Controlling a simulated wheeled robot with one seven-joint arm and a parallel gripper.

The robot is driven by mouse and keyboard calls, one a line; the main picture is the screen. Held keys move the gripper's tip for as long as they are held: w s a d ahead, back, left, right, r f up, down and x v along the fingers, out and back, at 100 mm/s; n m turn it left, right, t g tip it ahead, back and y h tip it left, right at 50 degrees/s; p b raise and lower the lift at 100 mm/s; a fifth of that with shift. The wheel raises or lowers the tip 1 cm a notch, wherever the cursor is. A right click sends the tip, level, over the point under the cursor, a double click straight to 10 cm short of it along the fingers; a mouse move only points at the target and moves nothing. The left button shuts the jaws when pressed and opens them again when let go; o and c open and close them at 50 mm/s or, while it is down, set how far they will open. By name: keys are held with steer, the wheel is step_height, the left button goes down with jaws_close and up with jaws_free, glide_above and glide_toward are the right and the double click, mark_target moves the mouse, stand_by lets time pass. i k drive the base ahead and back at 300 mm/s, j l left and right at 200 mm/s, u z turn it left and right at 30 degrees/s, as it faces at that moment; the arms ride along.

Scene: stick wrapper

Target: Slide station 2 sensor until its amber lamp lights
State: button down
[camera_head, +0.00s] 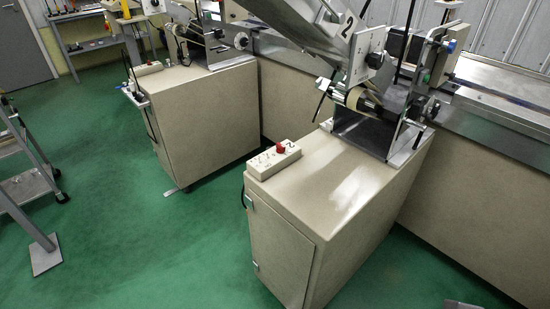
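Station 2 stands right of centre, on top of a beige cabinet (335,195). A plate marked 2 (347,24) is fixed on its sloping metal chute (300,20). Below the plate are a pale roll (350,97) on a dark shaft and an upright metal side plate (416,85) with small knobs and fittings. I cannot tell which small part is the sensor, and I see no lit amber lamp. My gripper is not in view.
A control box (272,158) with a red button lies on the cabinet's near left corner. A second station on a similar cabinet (205,120) stands to the left. A conveyor (500,105) runs behind. Green floor between is clear.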

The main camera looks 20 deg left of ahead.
mark_target(417, 108)
steer(key=i+l+u, duration=0.3)
steer(key=u, duration=0.2)
steer(key=i+l+u, duration=0.5)
steer(key=k+j, duration=0.05)
steer(key=k, duration=0.05)
